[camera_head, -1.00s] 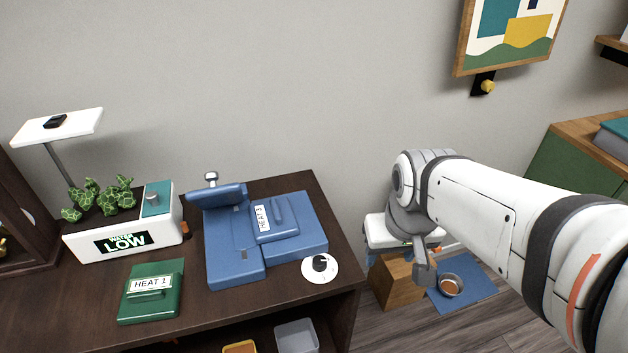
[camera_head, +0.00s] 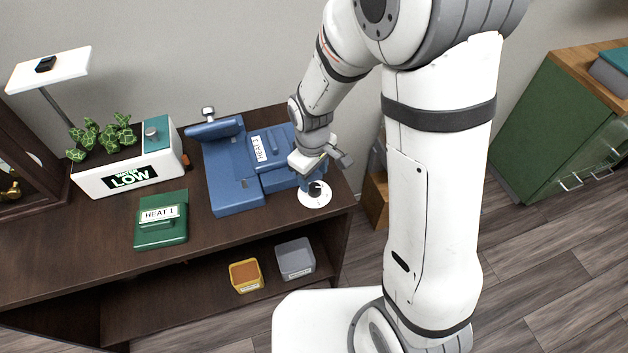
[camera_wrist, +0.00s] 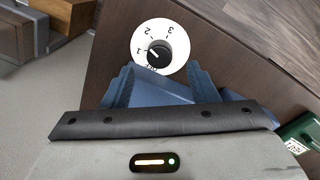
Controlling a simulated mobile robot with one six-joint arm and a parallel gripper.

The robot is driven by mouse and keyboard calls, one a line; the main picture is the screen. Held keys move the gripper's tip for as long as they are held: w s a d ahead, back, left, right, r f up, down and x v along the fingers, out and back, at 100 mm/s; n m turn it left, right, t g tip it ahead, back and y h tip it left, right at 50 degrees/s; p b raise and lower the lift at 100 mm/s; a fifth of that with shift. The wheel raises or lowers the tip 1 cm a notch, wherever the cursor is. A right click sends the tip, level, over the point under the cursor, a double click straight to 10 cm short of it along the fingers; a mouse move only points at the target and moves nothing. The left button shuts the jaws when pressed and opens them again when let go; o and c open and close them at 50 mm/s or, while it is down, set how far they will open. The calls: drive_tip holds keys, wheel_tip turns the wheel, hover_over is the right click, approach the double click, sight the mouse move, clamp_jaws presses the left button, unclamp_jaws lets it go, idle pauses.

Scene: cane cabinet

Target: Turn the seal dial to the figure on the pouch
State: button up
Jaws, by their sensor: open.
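The seal dial (camera_head: 314,195) is a white disc with a black knob, at the right front of the blue sealer (camera_head: 236,197) on the dark cabinet top. In the wrist view the dial (camera_wrist: 178,61) shows figures 1, 2 and 3; the knob's white mark seems to point near 1. A blue pouch (camera_head: 275,143) lies on the sealer; its label reads HEAT with a small figure, apparently 3. A green pouch (camera_head: 160,232) marked HEAT 1 lies left of the sealer. My gripper (camera_head: 309,183) is open just above the dial, its fingers (camera_wrist: 160,82) apart, holding nothing.
A yellow bin (camera_head: 246,276) and a grey bin (camera_head: 295,259) sit on the shelf below. A wooden block (camera_head: 376,199) stands right of the cabinet. Bare cabinet top lies in front of the sealer.

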sight(314, 187)
drive_tip(key=shift+w+f, duration=0.1)
drive_tip(key=shift+f, duration=2.3)
drive_tip(key=c, duration=1)
